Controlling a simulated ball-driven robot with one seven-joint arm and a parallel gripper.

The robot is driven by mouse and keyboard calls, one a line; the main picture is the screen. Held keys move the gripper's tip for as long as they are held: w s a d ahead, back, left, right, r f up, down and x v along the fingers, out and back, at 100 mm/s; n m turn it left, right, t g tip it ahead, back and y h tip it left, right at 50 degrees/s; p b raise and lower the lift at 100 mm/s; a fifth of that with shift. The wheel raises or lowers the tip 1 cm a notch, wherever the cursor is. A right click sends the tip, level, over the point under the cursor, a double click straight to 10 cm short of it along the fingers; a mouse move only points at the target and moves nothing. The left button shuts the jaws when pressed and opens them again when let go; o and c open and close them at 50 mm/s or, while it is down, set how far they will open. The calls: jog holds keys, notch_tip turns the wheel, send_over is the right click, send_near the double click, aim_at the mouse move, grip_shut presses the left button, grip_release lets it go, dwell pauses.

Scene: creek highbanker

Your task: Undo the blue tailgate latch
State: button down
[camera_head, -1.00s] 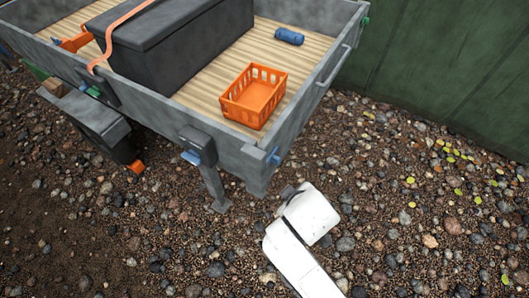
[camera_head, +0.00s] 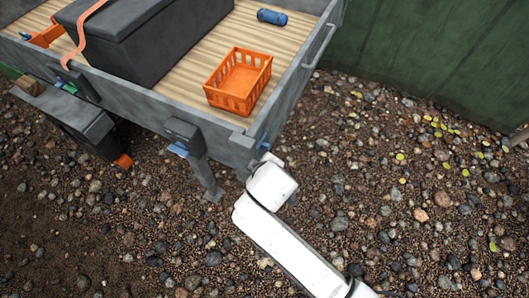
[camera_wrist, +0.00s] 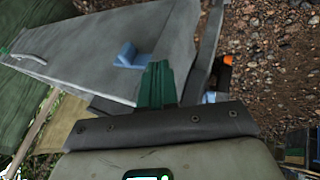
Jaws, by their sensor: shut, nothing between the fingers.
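The blue tailgate latch (camera_head: 263,143) sits at the near right corner of the grey trailer (camera_head: 225,137), on the tailgate's outer face. In the wrist view the blue latch (camera_wrist: 131,55) stands out from the grey tailgate panel (camera_wrist: 85,50). My gripper (camera_wrist: 159,68) shows there as dark green fingers, shut and empty, just to the right of and below the latch. I cannot tell whether they touch it. In the head view my white arm end lies just below the latch, and the fingers are hardly visible.
An orange crate (camera_head: 238,99), a dark box (camera_head: 150,50) and a blue roll (camera_head: 272,17) are in the trailer bed. A second blue piece (camera_head: 178,150) and a support leg (camera_head: 206,178) are on its near side. Open gravel lies right, before a green wall (camera_head: 430,60).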

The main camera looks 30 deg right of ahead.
aim_at(264, 146)
jog(key=w+d+f, duration=0.4)
jog(key=w, duration=0.1)
jog(key=shift+p, duration=0.4)
jog(key=shift+w+r, duration=0.1)
jog(key=w+d, duration=0.1)
jog(key=d, duration=0.1)
jog(key=w+d, duration=0.2)
jog(key=shift+s, duration=0.1)
dwell(0.3)
